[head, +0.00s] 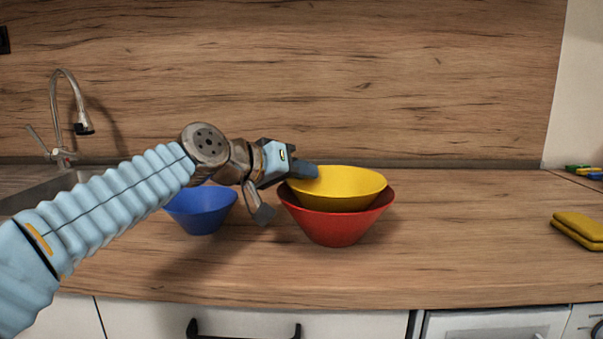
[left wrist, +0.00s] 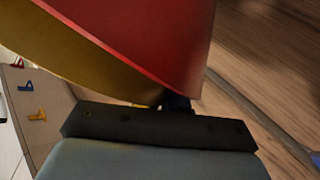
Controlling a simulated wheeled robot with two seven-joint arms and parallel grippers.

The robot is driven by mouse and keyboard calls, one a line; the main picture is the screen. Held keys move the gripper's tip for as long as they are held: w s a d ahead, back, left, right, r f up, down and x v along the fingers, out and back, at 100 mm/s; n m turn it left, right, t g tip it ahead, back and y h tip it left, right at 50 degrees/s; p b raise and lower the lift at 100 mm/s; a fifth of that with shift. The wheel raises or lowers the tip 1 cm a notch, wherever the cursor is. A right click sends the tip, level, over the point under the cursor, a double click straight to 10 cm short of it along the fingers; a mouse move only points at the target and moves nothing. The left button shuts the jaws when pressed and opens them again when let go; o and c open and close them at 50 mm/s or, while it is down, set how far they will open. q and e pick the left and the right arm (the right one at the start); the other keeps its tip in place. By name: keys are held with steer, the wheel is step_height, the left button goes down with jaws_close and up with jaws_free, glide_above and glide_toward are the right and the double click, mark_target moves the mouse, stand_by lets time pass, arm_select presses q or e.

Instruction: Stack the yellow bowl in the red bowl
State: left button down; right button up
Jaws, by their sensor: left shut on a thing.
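The yellow bowl (head: 345,187) is upright inside the red bowl (head: 337,228), its rim above the red rim. The red bowl stands on the wooden counter. My left gripper (head: 303,170) is shut on the left side of the yellow bowl's rim. In the left wrist view, the red bowl (left wrist: 150,40) and the yellow bowl (left wrist: 60,50) fill the top, close to the gripper (left wrist: 176,103). The bowls' contact inside is hidden, so I cannot tell whether the yellow bowl's weight rests on the red one. My right gripper is not in view.
A blue bowl (head: 201,212) stands on the counter (head: 450,240) to the left, partly behind my left arm. A sink with a tap (head: 68,120) is at far left. Yellow sponges (head: 578,229) lie at the right edge. The counter between red bowl and sponges is clear.

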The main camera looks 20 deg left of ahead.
arm_select(q)
steer(key=c, duration=1.5)
jaws_free()
steer(key=shift+o, duration=0.2)
steer(key=shift+r+p, duration=0.35)
steer(key=shift+p, duration=0.1)
steer(key=shift+r+p, duration=0.5)
steer(key=shift+p, duration=0.05)
steer(key=shift+s+a+b, duration=0.5)
steer(key=shift+s+b, duration=0.15)
steer(key=shift+s, duration=0.1)
steer(key=b+v, duration=0.1)
steer(key=v, duration=0.9)
